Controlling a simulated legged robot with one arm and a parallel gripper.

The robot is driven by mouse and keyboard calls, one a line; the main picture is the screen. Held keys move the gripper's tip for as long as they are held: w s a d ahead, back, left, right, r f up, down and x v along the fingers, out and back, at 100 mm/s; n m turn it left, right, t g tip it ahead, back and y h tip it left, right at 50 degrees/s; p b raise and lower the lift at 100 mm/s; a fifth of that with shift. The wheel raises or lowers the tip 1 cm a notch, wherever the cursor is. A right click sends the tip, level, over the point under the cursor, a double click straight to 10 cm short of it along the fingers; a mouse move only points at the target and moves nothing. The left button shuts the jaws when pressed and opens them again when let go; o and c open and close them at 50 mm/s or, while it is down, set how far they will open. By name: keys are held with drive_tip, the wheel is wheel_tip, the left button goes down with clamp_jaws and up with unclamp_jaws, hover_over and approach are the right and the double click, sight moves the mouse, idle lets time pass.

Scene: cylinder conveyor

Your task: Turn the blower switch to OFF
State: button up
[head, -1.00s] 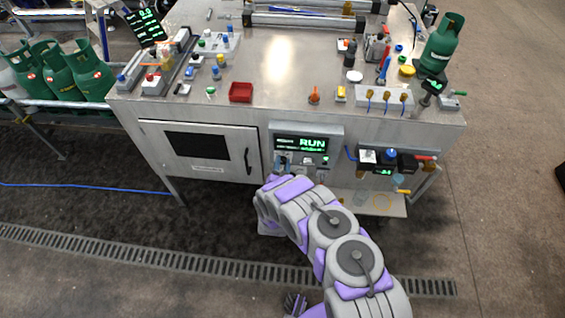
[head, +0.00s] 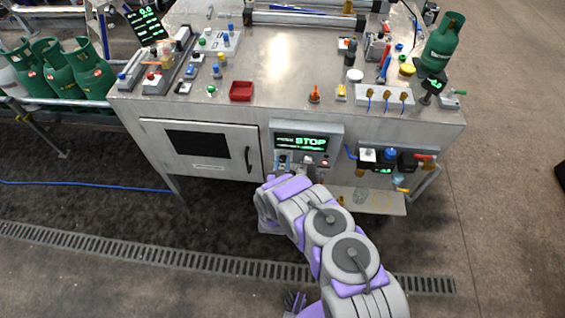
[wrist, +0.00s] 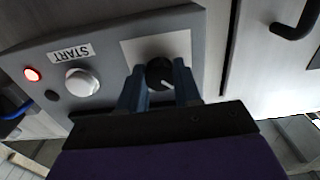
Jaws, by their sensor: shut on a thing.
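The blower switch is a round black knob (wrist: 158,74) with a light pointer line, on a pale plate of the grey control panel (wrist: 112,42) in the wrist view. My gripper (wrist: 159,69) is shut on the knob, with one dark blue finger on each side of it. In the head view the panel's display (head: 301,142) reads STOP in green. My arm covers part of the panel's lower edge there, and the knob cannot be made out. Any position marks around the knob are hidden or unreadable.
A white START button (wrist: 82,82) and a lit red lamp (wrist: 32,74) sit beside the knob. A cabinet door (head: 207,168) with a black handle is left of the panel in the head view. Valves and fittings (head: 390,158) stand out from the bench front on the right.

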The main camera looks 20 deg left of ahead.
drive_tip(key=shift+s+f, duration=0.15)
drive_tip(key=shift+f, duration=0.15)
drive_tip(key=o, duration=1)
drive_tip(key=shift+r, duration=0.15)
drive_tip(key=shift+o, duration=0.2)
drive_tip(key=p+v, duration=0.5)
drive_tip(key=v, duration=1.2)
drive_tip(key=shift+a, duration=0.15)
